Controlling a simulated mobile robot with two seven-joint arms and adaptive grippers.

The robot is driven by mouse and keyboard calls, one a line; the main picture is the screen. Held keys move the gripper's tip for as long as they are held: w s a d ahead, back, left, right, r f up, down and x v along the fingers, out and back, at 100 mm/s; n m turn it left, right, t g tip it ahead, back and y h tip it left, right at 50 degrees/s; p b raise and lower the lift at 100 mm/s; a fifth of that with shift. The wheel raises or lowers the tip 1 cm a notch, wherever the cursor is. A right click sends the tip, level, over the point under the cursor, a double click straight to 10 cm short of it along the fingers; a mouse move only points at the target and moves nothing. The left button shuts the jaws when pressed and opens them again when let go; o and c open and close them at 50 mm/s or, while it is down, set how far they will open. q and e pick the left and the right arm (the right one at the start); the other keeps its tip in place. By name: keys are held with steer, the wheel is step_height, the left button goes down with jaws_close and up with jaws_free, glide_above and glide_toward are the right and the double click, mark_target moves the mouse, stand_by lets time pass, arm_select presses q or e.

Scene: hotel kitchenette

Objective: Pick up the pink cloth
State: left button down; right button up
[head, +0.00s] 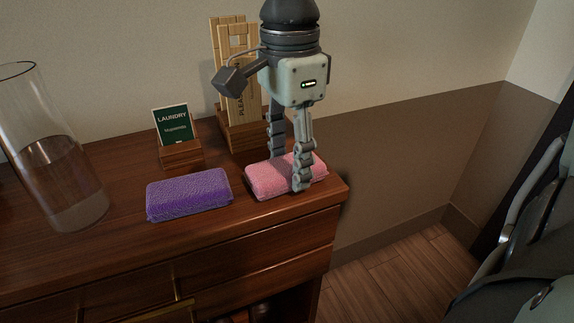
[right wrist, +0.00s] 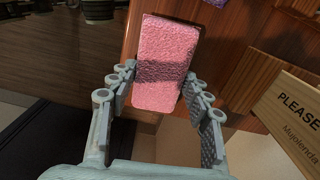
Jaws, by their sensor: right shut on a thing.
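The pink cloth (head: 268,180) is a folded, towel-like block lying on the wooden cabinet top near its right corner. My right gripper (head: 288,172) points down over it, one finger on the near side and one on the far side, shut on the cloth. The cloth appears to rest on the surface still. In the right wrist view the pink cloth (right wrist: 164,62) lies between the two fingers of my right gripper (right wrist: 160,95). My left gripper is not in view.
A purple folded cloth (head: 188,194) lies left of the pink one. Behind stand a green laundry sign (head: 173,125) and a wooden holder with tall signs (head: 236,70). A glass vase (head: 62,185) stands at left. The cabinet edge is close on the right.

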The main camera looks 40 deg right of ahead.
mark_target(289, 163)
steer(key=shift+r, duration=0.1)
step_height(289, 163, up, 4)
steer(key=shift+r, duration=0.15)
steer(key=s+a+r, duration=0.3)
steer(key=a+r, duration=0.3)
steer(key=a, duration=0.5)
steer(key=shift+a+r, duration=0.2)
steer(key=shift+r, duration=0.1)
steer(key=o, duration=0.6)
steer(key=c, duration=0.5)
